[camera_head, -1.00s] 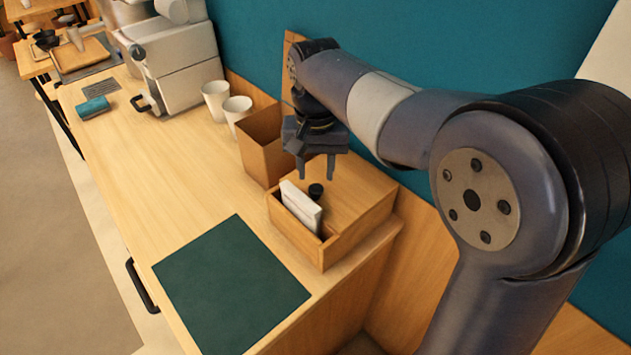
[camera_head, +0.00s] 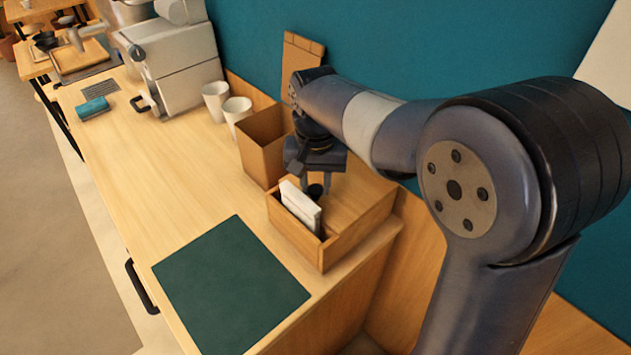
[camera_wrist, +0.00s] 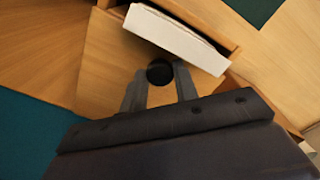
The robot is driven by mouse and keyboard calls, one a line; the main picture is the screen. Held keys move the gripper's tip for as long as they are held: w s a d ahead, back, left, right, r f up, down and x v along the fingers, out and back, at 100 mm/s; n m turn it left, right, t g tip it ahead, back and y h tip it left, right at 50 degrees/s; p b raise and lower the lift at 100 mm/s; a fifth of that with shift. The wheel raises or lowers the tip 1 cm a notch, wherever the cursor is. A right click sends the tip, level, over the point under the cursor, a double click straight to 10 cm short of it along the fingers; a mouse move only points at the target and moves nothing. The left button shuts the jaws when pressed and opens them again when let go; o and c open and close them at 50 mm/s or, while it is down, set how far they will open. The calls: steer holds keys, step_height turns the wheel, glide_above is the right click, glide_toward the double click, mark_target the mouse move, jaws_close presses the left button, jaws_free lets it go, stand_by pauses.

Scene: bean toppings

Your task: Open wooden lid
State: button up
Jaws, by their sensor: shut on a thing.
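The wooden lid (camera_head: 345,205) lies over the rear part of a wooden box (camera_head: 296,240) on the counter. A small black knob (camera_head: 315,190) stands on it. In the wrist view the lid (camera_wrist: 108,62) shows around the black knob (camera_wrist: 159,71). My gripper (camera_head: 316,184) points down over the box. Its two fingers (camera_wrist: 159,80) are on either side of the knob and shut on it. My gripper and arm hide the lid's far part in the head view. I cannot tell whether the lid is raised.
White napkins (camera_head: 300,206) stand in the box's open front slot, close to the knob. A tall wooden bin (camera_head: 262,150) stands behind, with two white cups (camera_head: 214,100) beyond. A dark green mat (camera_head: 230,285) lies in front. The counter's left middle is clear.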

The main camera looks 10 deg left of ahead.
jaws_close()
steer(key=r+p, duration=0.1)
steer(key=p, duration=0.1)
steer(key=r+g+y+p, duration=0.1)
steer(key=p, duration=0.1)
steer(key=shift+w+d+r, duration=0.35)
steer(key=r+p, duration=0.1)
steer(key=w+r+g+y+p, duration=0.1)
steer(key=p, duration=0.1)
steer(key=shift+d, duration=0.35)
steer(key=shift+w+d+r+g+y+p, duration=0.4)
steer(key=shift+r+g+y+p, duration=0.15)
steer(key=shift+p, duration=0.55)
steer(key=o, duration=0.7)
jaws_free()
